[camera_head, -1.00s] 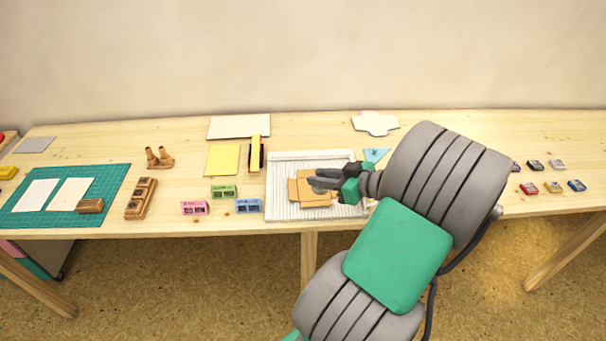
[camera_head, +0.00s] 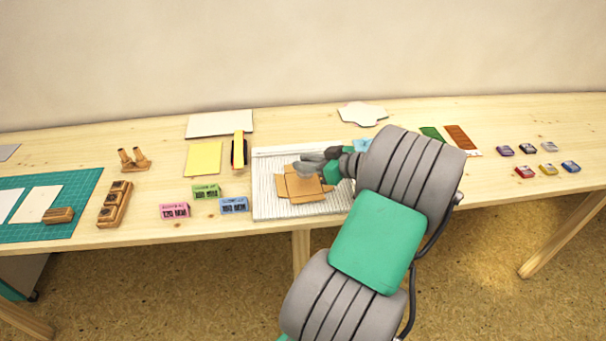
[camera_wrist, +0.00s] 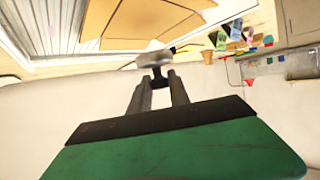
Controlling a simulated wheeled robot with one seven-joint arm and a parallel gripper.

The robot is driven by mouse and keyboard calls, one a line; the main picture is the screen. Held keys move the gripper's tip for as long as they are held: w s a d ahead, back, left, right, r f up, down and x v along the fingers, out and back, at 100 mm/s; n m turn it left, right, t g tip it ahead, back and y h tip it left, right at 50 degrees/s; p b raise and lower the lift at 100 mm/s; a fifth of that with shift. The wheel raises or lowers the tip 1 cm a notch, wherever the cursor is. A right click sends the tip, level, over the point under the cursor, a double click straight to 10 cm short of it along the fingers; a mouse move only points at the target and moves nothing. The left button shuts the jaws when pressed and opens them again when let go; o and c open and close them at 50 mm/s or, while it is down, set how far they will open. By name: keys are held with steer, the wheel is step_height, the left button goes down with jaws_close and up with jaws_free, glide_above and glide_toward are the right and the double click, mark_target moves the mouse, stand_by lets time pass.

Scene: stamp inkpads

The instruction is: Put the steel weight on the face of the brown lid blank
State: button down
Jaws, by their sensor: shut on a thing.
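The brown lid blank (camera_head: 303,190) lies unfolded on the white ribbed board (camera_head: 265,208). It also shows in the wrist view (camera_wrist: 130,22). The steel weight (camera_head: 304,169) is a grey disc with a dark knob, and it shows edge-on in the wrist view (camera_wrist: 153,60). My gripper (camera_head: 322,160) is shut on the weight's knob, which sits between its fingertips in the wrist view (camera_wrist: 159,80). In the head view the weight overlaps the blank's back part. It looks raised above it, but I cannot tell the exact gap.
Pink (camera_head: 175,211), green (camera_head: 206,191) and blue (camera_head: 234,205) blocks stand left of the board. A yellow pad (camera_head: 203,159) lies behind them. Several small inkpads (camera_head: 524,171) sit at the right. A white cut-out sheet (camera_head: 362,114) lies at the back.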

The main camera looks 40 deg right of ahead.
steer(key=f, duration=0.2)
steer(key=w+f, duration=0.1)
steer(key=shift+f, duration=0.7)
steer(key=c, duration=1.2)
jaws_free()
steer(key=shift+c, duration=0.2)
